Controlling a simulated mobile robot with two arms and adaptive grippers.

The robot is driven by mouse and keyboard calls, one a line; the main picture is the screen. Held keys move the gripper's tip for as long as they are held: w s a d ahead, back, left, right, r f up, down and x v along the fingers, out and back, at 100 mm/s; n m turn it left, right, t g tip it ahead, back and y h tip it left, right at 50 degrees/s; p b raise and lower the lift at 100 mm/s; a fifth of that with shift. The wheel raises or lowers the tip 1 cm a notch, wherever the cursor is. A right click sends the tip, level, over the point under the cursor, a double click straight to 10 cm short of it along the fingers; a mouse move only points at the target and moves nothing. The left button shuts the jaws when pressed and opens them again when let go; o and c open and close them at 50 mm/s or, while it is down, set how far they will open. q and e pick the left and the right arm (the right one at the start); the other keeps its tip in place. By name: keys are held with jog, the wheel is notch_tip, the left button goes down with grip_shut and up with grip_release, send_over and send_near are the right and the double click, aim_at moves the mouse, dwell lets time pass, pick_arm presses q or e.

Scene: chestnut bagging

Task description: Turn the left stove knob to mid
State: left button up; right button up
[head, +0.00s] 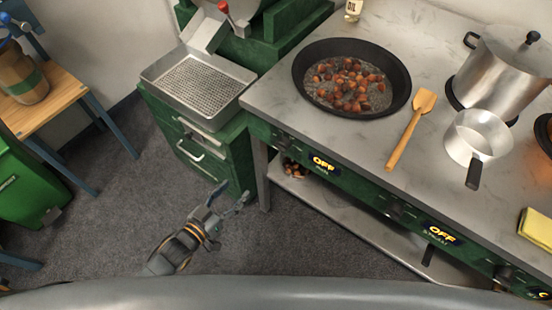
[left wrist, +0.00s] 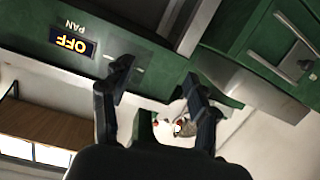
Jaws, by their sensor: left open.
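The stove's green front panel (head: 360,188) carries several displays reading OFF. The leftmost display (head: 323,162), labelled PAN, also shows upside down in the left wrist view (left wrist: 72,42). The left knob (head: 282,139) looks like a small dark shape left of that display; its details are too small to tell. In the left wrist view I cannot make it out clearly; a finger may cover it. My left gripper (head: 233,193) is open and empty, left of and apart from the panel. Its open fingers (left wrist: 157,73) point toward the panel in the left wrist view. My right gripper is not in view.
A pan of chestnuts (head: 351,113), a wooden spatula (head: 410,132), a saucepan (head: 478,136) and a large pot (head: 505,65) stand on the stove top. A green drawer cabinet (head: 195,150) stands left of the stove. The floor (head: 110,215) around my left gripper is clear.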

aim_at(278, 149)
pick_arm(q)
jog(key=d+r+h, duration=0.3)
jog(key=r, duration=0.3)
jog(key=x, duration=1.3)
jog(key=shift+w+d+m, duration=0.15)
jog(key=shift+d+m, duration=0.15)
jog(key=shift+m, duration=0.1)
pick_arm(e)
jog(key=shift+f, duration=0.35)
pick_arm(q)
jog(key=shift+r, duration=0.15)
jog(key=c, duration=1.1)
jog(key=shift+c, duration=0.2)
